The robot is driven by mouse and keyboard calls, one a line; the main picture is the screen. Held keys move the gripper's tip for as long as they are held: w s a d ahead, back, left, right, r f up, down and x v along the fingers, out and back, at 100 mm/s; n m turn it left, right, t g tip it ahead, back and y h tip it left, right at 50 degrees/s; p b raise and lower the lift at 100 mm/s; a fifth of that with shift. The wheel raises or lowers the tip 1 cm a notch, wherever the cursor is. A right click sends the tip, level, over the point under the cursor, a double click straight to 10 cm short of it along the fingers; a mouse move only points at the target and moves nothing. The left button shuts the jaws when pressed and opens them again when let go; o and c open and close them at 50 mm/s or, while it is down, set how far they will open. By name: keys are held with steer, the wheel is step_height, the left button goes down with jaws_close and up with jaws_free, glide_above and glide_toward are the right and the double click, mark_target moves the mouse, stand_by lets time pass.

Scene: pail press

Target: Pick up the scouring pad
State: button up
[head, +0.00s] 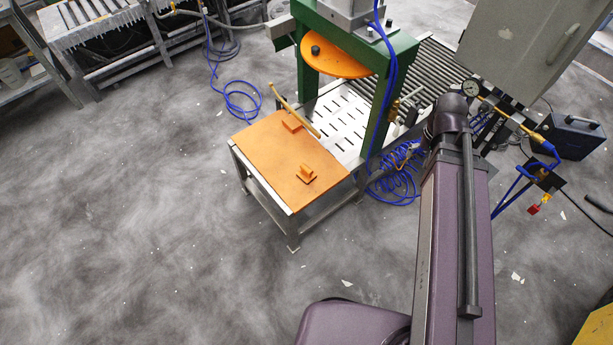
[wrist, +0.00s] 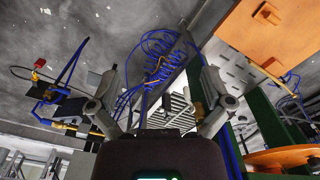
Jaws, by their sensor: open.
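I cannot make out a scouring pad in either view. My gripper (wrist: 160,88) shows in the wrist view with its two fingers spread wide, open, and nothing between them. Behind the gap are coiled blue hoses and a slatted metal surface. In the head view my purple arm stands in front of the area right of the press, and I cannot make out the gripper there.
An orange-topped table (head: 268,168) with small orange blocks adjoins the green press (head: 388,92). A slotted metal plate (head: 338,112) lies under the press's orange disc (head: 335,55). Blue hoses (head: 398,178) coil on the floor. A grey cabinet (head: 520,45) stands right. The left floor is mostly clear.

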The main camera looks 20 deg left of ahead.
steer(key=w+a+f+m+b, duration=0.1)
steer(key=w+a+f+b, duration=0.3)
steer(key=a+f+b, duration=0.3)
steer(key=w+a+f+m+b, duration=0.1)
steer(key=w+a+f+b, duration=0.45)
steer(key=a, duration=0.45)
steer(key=m+b, duration=0.3)
steer(key=b, duration=0.8)
glide_above(306, 167)
step_height(306, 167, down, 12)
steer(key=shift+s+r, duration=0.1)
steer(key=shift+s, duration=0.05)
step_height(306, 167, down, 9)
steer(key=b, duration=0.8)
steer(key=shift+r, duration=0.15)
steer(key=shift+d+f+b, duration=0.1)
steer(key=shift+f+b, duration=2.5)
steer(key=shift+b, duration=0.2)
